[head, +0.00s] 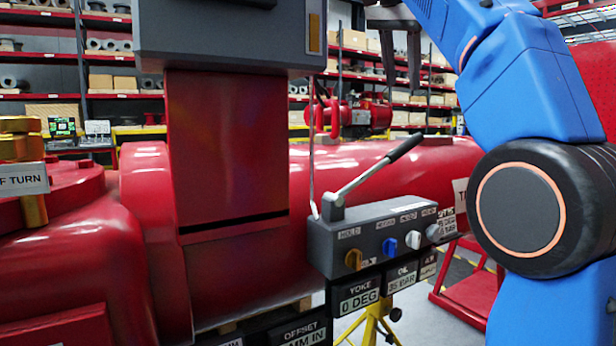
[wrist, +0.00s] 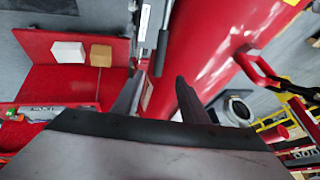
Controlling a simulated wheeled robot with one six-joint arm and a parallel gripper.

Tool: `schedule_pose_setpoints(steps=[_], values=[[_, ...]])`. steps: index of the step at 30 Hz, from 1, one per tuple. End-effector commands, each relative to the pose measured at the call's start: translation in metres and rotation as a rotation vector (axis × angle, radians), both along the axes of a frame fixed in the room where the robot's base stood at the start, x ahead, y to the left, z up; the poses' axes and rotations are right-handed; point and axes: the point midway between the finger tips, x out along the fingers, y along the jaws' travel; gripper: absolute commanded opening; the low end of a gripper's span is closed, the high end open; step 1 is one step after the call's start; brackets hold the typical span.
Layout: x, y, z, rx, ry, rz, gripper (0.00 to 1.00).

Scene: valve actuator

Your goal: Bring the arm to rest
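My gripper (head: 400,78) hangs at the top of the head view, fingers pointing down, above and behind the lever (head: 378,170) of the grey control box (head: 375,232). Its two fingers are spread with a clear gap and nothing between them. In the wrist view my gripper (wrist: 159,80) also shows its fingers apart; a dark rod end (wrist: 161,52) appears beyond the gap, and I cannot tell how far off it is. My blue arm runs down the right side of the head view, bent at a black joint.
A red valve actuator (head: 228,150) fills the left and middle, with a grey housing (head: 230,38) on top. The box carries several coloured knobs and labels. A red tray (wrist: 75,85) with a white and a tan block shows in the wrist view. Shelves (head: 105,60) stand behind.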

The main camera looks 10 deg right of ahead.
Motion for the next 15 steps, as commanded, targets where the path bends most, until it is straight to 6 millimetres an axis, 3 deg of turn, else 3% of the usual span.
schedule_pose_setpoints(steps=[8,15], values=[[-0.011,-0.004,-0.023,-0.037,0.037,0.112,0.40],[-0.032,-0.007,-0.077,-0.085,0.090,0.296,0.40]])
